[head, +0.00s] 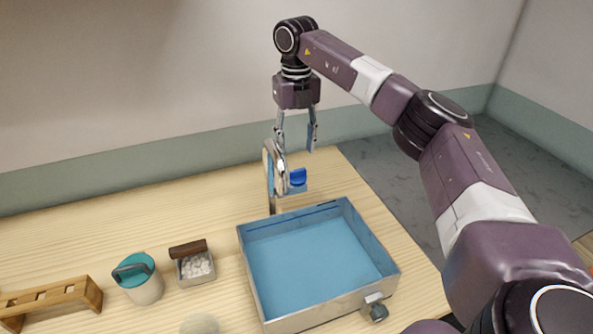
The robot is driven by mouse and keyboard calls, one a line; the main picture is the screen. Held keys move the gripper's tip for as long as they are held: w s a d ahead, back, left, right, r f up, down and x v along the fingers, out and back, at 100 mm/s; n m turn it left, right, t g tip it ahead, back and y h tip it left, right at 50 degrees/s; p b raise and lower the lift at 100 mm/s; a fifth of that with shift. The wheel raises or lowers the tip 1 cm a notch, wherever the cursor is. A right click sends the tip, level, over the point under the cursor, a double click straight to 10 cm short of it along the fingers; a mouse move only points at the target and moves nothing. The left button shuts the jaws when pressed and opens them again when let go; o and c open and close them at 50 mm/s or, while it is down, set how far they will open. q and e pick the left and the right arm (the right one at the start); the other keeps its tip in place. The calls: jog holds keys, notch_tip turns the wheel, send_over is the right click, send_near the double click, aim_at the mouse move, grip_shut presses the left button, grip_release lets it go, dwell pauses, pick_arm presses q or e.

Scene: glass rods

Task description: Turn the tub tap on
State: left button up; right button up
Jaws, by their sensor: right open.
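The tub (320,262) is a shallow metal-walled box with a light blue inside, at the middle right of the wooden table. A tap (271,185) stands at its back edge, with a shiny round metal part and a blue piece (297,178) on its right side. My right gripper (297,143) points down with its fingers apart, just above the tap. Its left finger overlaps the top of the metal part, and I cannot tell whether they touch. Nothing shows between the fingers. My left gripper is not in view.
A grey knob fitting (375,308) sticks out of the tub's front right wall. To the left are a small box of white pieces (197,267), a teal-lidded container (144,287) and a wooden rack (50,298). The back left of the table (130,215) is clear.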

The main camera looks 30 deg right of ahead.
aim_at(297, 170)
notch_tip(297, 170, down, 5)
jog(key=shift+d+f+p, duration=0.15)
jog(key=shift+f+p, duration=0.05)
jog(key=shift+p, duration=0.65)
jog(key=shift+f, duration=0.75)
jog(key=c, duration=0.9)
jog(key=shift+o, duration=0.2)
